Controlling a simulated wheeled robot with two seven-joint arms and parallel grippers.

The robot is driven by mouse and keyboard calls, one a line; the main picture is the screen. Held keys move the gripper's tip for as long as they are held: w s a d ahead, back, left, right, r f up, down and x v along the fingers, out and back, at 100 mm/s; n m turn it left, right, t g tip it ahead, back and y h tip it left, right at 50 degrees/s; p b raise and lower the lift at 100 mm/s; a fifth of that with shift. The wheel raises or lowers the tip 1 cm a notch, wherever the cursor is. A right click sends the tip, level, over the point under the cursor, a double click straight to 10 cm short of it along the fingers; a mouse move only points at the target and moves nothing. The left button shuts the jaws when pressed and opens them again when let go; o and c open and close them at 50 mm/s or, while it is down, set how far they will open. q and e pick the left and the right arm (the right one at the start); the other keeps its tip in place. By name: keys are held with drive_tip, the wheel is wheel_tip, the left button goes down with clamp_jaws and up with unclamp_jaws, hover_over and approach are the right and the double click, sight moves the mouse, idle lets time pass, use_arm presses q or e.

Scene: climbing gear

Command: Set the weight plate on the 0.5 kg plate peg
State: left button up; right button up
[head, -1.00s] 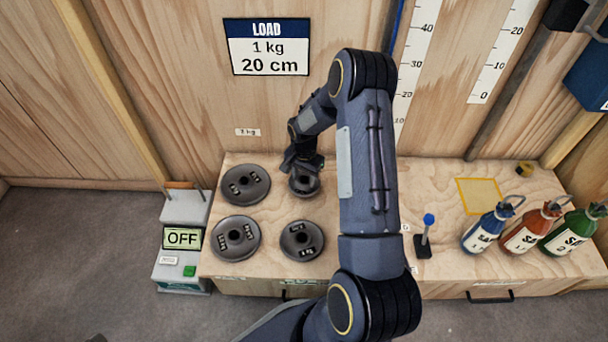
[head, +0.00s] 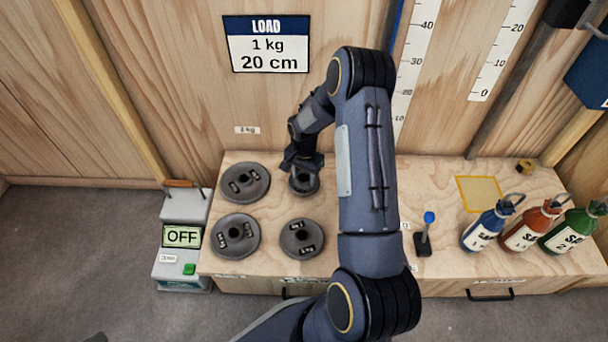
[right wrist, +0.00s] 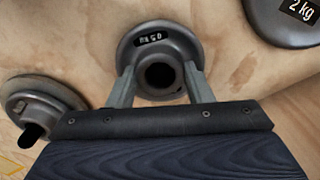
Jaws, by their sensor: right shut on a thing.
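My right gripper (head: 303,164) reaches down over the back of the bench, on a small dark grey weight plate (head: 305,187). In the right wrist view, its two fingers (right wrist: 160,78) are shut on the raised hub of this plate (right wrist: 187,45), one on each side. The plate has a dark centre hole and an upside-down label that seems to read 0.5. I cannot tell whether it touches the bench. The 0.5 kg peg cannot be made out. My left gripper is not in view.
Three larger plates lie nearby: back left (head: 262,183), front left (head: 222,247) and front right (head: 302,253). Another round grey piece (right wrist: 50,92) with a black stub shows in the right wrist view. A blue-knobbed lever (head: 424,240) and several bottles (head: 484,232) stand right.

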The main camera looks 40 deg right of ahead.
drive_tip(key=shift+f+b, duration=0.5)
drive_tip(key=shift+f, duration=0.1)
idle(0.5)
drive_tip(key=o, duration=1.2)
drive_tip(key=shift+r, duration=0.1)
wheel_tip(320, 180, up, 11)
drive_tip(key=p, duration=0.7)
drive_tip(key=shift+p, duration=0.4)
